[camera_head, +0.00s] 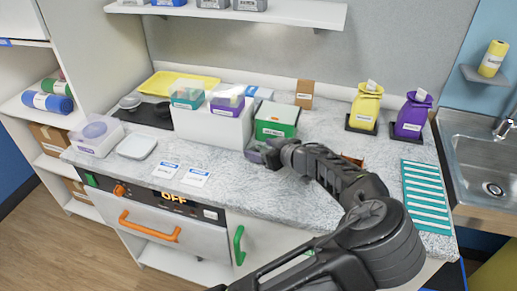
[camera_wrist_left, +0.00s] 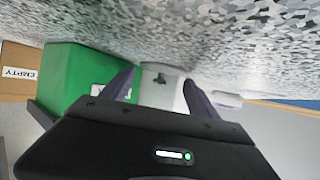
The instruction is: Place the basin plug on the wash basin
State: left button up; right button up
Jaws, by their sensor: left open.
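The wash basin (camera_head: 480,150) is a steel sink at the right edge of the head view, with a round dark drain (camera_head: 493,188) in its floor. I cannot make out a basin plug for certain in either view. My left gripper (camera_head: 262,152) is low over the counter in front of the green box (camera_head: 276,120), far left of the basin. In the left wrist view its two purple-grey fingers (camera_wrist_left: 160,95) are apart. A pale surface with a small dark mark shows between them; whether it lies within their reach is unclear. My right gripper is not in view.
The speckled counter (camera_head: 310,190) is partly clear in front. A white box (camera_head: 211,130) bearing lidded tubs stands left of the gripper. Yellow and purple bags (camera_head: 365,105) stand at the back right. My arm hides some counter.

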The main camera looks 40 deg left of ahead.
pick_arm(q)
jog(key=shift+c, duration=0.4)
jog(key=c, duration=1.1)
jog(key=shift+r, duration=0.1)
jog(key=shift+c, duration=0.2)
notch_tip(320, 180, up, 18)
jog(key=b, duration=0.1)
jog(key=shift+b, duration=0.35)
dwell(0.4)
